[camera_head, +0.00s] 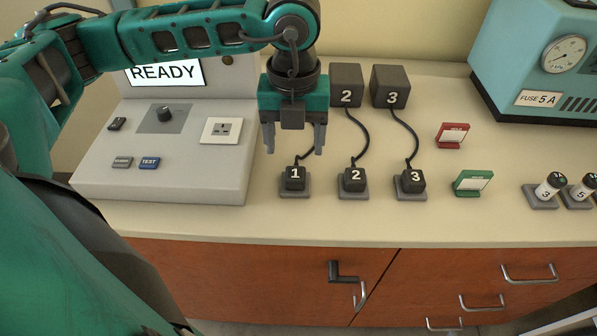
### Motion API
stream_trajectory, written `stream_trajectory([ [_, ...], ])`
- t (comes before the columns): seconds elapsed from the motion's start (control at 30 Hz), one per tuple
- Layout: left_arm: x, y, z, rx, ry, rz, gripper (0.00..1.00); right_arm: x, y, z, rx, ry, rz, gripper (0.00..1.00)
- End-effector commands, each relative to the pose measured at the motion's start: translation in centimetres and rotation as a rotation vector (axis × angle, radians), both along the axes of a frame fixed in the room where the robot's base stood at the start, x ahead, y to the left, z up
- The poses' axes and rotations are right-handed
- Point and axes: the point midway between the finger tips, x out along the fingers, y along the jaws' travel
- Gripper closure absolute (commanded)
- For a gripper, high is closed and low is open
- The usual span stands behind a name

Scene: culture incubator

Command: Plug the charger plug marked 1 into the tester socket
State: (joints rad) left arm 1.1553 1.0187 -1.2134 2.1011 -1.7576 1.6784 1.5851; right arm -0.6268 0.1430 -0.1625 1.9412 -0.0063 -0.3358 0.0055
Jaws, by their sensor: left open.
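The charger plug marked 1 (295,178) is a small black block on a grey base at the front of the counter, with a cable running back from it. My left gripper (295,150) is above and just behind plug 1, pointing down, open and empty, its two fingers apart. The tester (170,170) is a grey sloped console at the left with a screen reading READY. Its socket (221,130) is a white square plate on the right of the sloped face, with nothing in it. The charger body of plug 1 is hidden behind my gripper. My right gripper is not in view.
Plugs 2 (354,179) and 3 (411,181) sit on similar bases to the right, cabled to black blocks behind. Red (453,135) and green (472,182) card holders, numbered fuses (550,187) and a teal machine (540,65) stand further right. The counter's front strip is clear.

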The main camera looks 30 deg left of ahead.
Motion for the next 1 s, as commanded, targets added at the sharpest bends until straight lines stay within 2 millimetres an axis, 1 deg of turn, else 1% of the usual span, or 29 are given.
stream_trajectory([
  [0.17,0.0,0.0,-0.2,-0.001,0.0,-0.001,0.3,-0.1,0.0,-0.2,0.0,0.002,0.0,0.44],
  [0.37,0.0,0.0,-1.5,-0.003,0.001,0.0,0.3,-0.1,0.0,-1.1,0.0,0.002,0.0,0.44],
  [0.63,0.0,0.0,-5.1,-0.001,0.0,0.0,0.3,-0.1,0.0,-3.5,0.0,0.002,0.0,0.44],
  [0.7,0.0,0.0,-6.4,-0.003,0.001,0.0,0.3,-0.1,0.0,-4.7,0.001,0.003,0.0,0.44],
  [0.8,0.0,0.0,-7.5,-0.002,0.0,-0.001,0.3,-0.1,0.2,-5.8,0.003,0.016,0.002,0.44],
  [0.9,0.0,0.0,-8.2,-0.003,0.001,-0.001,0.3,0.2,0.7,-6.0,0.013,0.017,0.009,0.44],
  [1.0,0.0,0.0,-8.4,-0.002,0.0,-0.001,0.3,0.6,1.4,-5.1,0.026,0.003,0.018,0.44],
])
